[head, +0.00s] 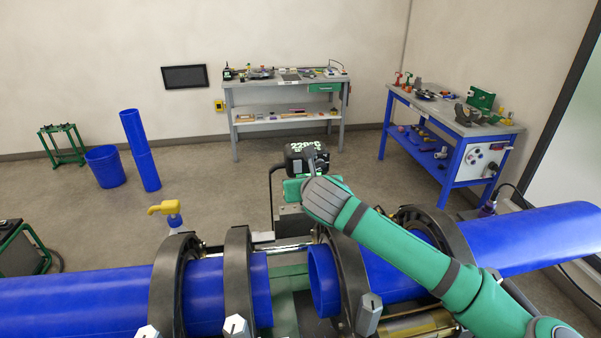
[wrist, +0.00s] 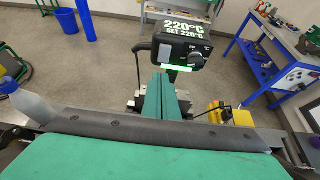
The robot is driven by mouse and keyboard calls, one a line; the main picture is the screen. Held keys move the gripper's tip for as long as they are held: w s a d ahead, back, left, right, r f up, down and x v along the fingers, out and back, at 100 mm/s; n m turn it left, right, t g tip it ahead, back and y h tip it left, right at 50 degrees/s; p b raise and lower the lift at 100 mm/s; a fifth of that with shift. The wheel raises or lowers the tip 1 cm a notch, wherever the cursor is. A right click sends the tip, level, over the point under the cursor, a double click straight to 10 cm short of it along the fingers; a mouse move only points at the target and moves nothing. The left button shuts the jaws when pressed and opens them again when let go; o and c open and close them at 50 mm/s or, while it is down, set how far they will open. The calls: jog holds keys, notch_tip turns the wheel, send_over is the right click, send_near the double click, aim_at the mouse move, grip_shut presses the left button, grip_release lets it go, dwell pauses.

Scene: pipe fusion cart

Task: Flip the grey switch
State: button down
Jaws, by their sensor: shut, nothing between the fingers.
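A black control box (wrist: 170,45) stands ahead with a lit display reading 220°C and SET 220°C. It also shows in the head view (head: 307,155), partly hidden by my arm. A grey knob-like switch (wrist: 198,57) is on the right of its face, seen in the wrist view; its exact setting is too small to tell. My gripper (wrist: 171,79) is shut and empty, its green fingers pointing at the box, just below and left of the switch. Contact cannot be made out.
Two blue pipes (head: 85,305) (head: 540,240) lie in black ring clamps (head: 237,285) on the cart in front. A yellow-topped part (head: 165,208) stands at the left clamp. Benches (head: 285,85) (head: 450,125) stand farther back, with open floor between.

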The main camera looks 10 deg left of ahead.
aim_at(298, 171)
jog(key=x, duration=0.6)
jog(key=shift+w+r, duration=0.15)
jog(key=shift+w, duration=0.45)
jog(key=shift+w+a, duration=0.2)
jog(key=shift+w, duration=0.4)
jog(key=shift+w, duration=0.1)
jog(key=shift+w+a+f, duration=0.15)
jog(key=shift+w+f, duration=0.05)
jog(key=shift+f, duration=0.9)
